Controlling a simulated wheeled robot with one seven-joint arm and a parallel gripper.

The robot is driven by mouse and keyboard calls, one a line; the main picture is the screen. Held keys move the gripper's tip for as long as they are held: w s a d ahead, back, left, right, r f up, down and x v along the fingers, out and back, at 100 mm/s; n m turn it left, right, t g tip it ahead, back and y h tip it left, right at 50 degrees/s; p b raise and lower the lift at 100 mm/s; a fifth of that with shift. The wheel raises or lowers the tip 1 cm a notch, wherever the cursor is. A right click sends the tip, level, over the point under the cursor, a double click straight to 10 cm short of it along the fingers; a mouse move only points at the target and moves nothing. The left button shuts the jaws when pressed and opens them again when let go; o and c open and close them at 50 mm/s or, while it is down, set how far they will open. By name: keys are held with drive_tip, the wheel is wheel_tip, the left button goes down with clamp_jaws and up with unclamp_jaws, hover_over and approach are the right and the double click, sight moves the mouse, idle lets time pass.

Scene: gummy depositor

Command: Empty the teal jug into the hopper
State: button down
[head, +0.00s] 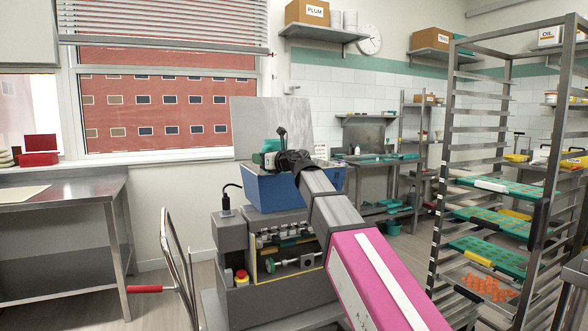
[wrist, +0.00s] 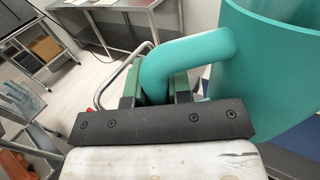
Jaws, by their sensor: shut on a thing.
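The teal jug (wrist: 272,75) fills the right of the wrist view. Its handle (wrist: 190,48) runs down between the fingers of my gripper (wrist: 155,90), which is shut on it. In the head view a little of the jug (head: 271,145) shows behind my gripper (head: 264,158), above the blue hopper (head: 268,192) on top of the grey machine. My wrist hides most of the jug and part of the hopper there. I cannot see inside the jug or the hopper, or tell how far the jug is tilted.
A red button (head: 242,276) is on the machine's front left. A steel cart handle (head: 172,245) stands to its left, near a steel table (head: 70,190). A tall rack (head: 448,150) with teal trays stands on the right. Open floor shows between table and machine.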

drive_tip(key=shift+r, duration=2.5)
drive_tip(key=s+d, duration=0.2)
drive_tip(key=s, duration=0.5)
drive_tip(key=shift+s+d, duration=0.2)
drive_tip(key=shift+s, duration=0.15)
